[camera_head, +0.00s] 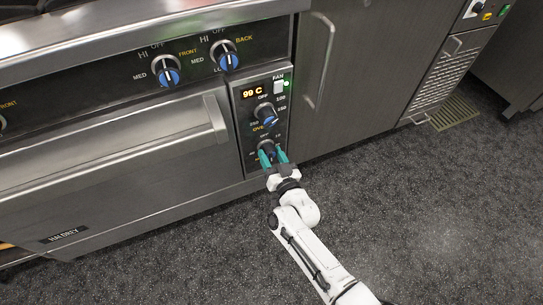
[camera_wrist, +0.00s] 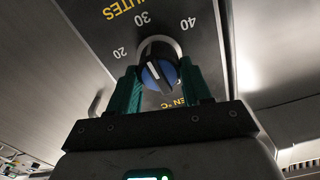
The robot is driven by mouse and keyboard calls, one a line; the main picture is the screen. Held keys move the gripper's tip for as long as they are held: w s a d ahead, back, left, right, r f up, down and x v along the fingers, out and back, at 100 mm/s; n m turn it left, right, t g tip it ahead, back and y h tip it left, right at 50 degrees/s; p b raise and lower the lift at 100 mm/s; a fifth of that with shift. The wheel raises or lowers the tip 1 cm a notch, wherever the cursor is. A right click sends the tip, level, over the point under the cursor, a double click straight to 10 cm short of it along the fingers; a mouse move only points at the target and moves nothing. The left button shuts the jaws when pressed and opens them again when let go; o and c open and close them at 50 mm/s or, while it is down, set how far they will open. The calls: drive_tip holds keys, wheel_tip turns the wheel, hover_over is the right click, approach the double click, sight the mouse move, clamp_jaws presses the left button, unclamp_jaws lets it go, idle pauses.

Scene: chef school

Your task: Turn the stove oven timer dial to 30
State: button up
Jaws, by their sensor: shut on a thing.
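The timer dial (camera_head: 266,146) is the lowest knob on the narrow control panel at the right of the oven. In the wrist view the dial (camera_wrist: 158,72) is a black and blue knob with a white pointer line, and the inverted marks 20, 30 and 40 show around it under the word MINUTES. I cannot tell exactly which mark the pointer meets. My gripper (camera_head: 273,155) has its two green fingers on either side of this dial, shut on it. My fingers partly hide the dial and its lower marks in the head view.
The oven temperature knob (camera_head: 266,115) sits just above the timer dial, below a lit display (camera_head: 257,90) reading 99 C. Two blue burner knobs, front (camera_head: 167,74) and back (camera_head: 227,59), are up to the left. The oven door handle (camera_head: 215,122) juts out left of the panel. Floor to the right is clear.

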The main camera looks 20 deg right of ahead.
idle(0.3)
drive_tip(key=o, duration=1.1)
drive_tip(key=shift+c, duration=0.2)
drive_tip(key=s+p, duration=0.2)
drive_tip(key=s, duration=0.8)
drive_tip(key=shift+s, duration=0.4)
